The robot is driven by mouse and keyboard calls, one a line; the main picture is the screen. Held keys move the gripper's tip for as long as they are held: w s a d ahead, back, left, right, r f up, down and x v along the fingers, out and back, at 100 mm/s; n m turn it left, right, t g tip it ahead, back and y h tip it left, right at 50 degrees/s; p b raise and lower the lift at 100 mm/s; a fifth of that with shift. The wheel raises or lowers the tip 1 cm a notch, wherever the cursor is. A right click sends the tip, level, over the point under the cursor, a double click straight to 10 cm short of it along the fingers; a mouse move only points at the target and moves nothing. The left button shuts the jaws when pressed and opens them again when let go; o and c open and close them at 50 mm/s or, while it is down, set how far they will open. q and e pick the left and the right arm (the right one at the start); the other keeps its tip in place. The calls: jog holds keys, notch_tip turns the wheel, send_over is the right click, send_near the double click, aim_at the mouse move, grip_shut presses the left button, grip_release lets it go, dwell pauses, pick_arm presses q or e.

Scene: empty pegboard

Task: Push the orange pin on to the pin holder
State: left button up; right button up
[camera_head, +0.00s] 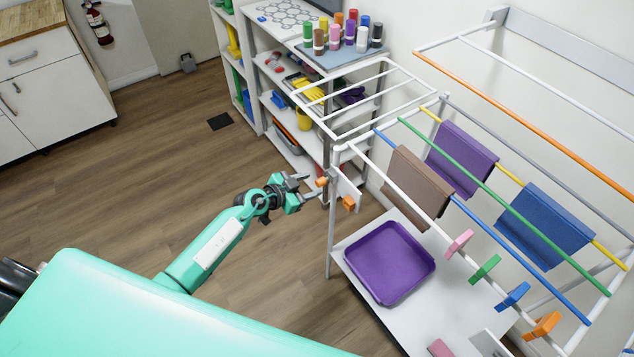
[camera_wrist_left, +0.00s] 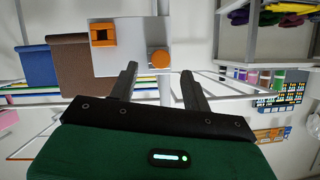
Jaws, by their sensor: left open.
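A small white board (camera_head: 345,180) is fixed at the near corner of the drying rack. A round orange pin (camera_head: 321,182) stands out from it; in the left wrist view the pin (camera_wrist_left: 159,58) shows end-on. A square orange piece with a dark opening, which looks like the pin holder (camera_head: 348,203), sits on the same board; it also shows in the left wrist view (camera_wrist_left: 104,33), left of the pin and apart from it. My left gripper (camera_head: 312,186) is open, its fingertips (camera_wrist_left: 159,72) pointing at the pin, one to each side. Contact cannot be told.
The white drying rack (camera_head: 333,235) with coloured rods, cloths and clips stands at right. A purple tray (camera_head: 352,262) lies on its lower shelf. A shelf unit (camera_head: 262,110) with bottles stands behind. The wooden floor (camera_head: 130,190) to the left is clear.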

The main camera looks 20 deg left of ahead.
aim_at(317, 183)
pick_arm(q)
jog(key=shift+x, duration=2)
jog(key=shift+c, duration=0.2)
grip_shut()
